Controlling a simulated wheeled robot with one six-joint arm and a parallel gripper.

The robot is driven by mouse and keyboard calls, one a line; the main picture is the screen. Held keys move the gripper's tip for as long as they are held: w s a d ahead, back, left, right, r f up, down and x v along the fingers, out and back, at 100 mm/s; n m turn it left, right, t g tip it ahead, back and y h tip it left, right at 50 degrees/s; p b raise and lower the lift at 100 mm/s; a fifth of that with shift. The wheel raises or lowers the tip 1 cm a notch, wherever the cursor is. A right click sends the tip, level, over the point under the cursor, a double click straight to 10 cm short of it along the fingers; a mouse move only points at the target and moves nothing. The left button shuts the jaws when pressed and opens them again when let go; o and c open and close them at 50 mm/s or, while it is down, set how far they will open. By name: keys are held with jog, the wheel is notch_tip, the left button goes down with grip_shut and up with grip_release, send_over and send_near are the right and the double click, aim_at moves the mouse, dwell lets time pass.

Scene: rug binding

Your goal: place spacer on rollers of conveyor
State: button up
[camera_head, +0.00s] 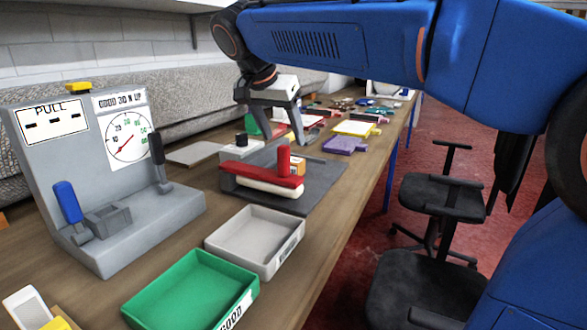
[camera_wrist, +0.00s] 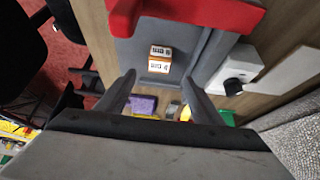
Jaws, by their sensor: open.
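My gripper (camera_head: 272,132) hangs over the bench, above and behind a red-handled fixture; its fingers also show in the wrist view (camera_wrist: 158,78). The fingers are spread apart with nothing held between them. Small orange-and-white labelled blocks (camera_wrist: 160,59) lie on the grey plate just beyond the fingertips in the wrist view. In the head view an orange block (camera_head: 298,166) shows partly behind the red handle. I cannot tell whether any of these is the spacer. No conveyor or rollers can be made out in either view.
The red-handled fixture (camera_head: 262,174) stands on a dark grey plate (camera_head: 325,182). A grey tray (camera_head: 255,240) and a green tray (camera_head: 190,290) sit in front. A gauge station (camera_head: 110,190) stands left. Purple (camera_head: 344,145) and yellow (camera_head: 357,128) pieces lie farther back. Chairs (camera_head: 440,205) stand right.

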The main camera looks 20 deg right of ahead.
aim_at(293, 160)
jog(key=x, duration=1.1)
jog(key=shift+d+f, duration=0.15)
jog(key=shift+f, duration=0.05)
jog(key=shift+c, duration=0.2)
jog(key=c, duration=1.2)
jog(key=shift+r, duration=5.05)
